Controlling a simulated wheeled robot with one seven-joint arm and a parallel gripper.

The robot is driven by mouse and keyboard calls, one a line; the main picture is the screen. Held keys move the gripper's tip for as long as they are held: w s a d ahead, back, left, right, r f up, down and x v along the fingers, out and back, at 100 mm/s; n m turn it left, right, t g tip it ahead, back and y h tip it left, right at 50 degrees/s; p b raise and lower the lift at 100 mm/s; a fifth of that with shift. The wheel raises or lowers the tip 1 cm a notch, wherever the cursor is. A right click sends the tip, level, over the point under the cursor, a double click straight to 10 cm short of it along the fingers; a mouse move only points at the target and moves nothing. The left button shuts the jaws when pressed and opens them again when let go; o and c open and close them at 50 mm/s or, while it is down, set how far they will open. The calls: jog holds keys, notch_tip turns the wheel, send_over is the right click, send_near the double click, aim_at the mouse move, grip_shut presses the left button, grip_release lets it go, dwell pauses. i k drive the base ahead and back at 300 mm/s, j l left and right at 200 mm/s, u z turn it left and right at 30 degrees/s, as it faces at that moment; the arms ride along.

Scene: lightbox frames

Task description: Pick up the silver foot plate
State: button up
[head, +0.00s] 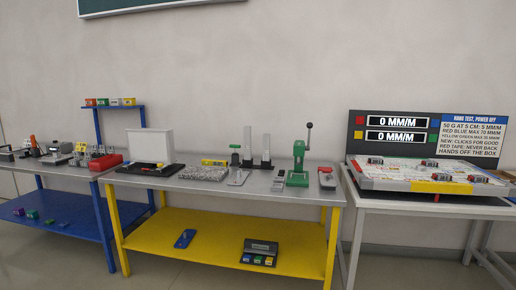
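A small flat silver plate (238,178) lies near the front of the middle of the grey-topped workbench (215,186); it looks like the silver foot plate, but it is too small to be sure. Two upright silver bars (266,148) stand on dark feet just behind it. A small green-topped tool (235,154) stands behind it to the left. My gripper is not in view.
A green press (299,165) and a red-and-grey item (327,178) stand to the right. A clear tray of small parts (203,173) is to the left. The lower yellow shelf (215,240) holds a dark box (259,250). A display table (430,200) stands at the right.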

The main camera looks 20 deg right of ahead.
aim_at(239, 178)
jog(key=i+l, duration=0.35)
jog(key=i, duration=0.2)
jog(key=i+l, duration=0.4)
jog(key=i, duration=0.15)
jog(key=i+l, duration=0.35)
jog(key=i, duration=0.2)
jog(key=i+l, duration=0.35)
jog(key=i, duration=0.15)
jog(key=i+l, duration=0.35)
jog(key=i, duration=0.2)
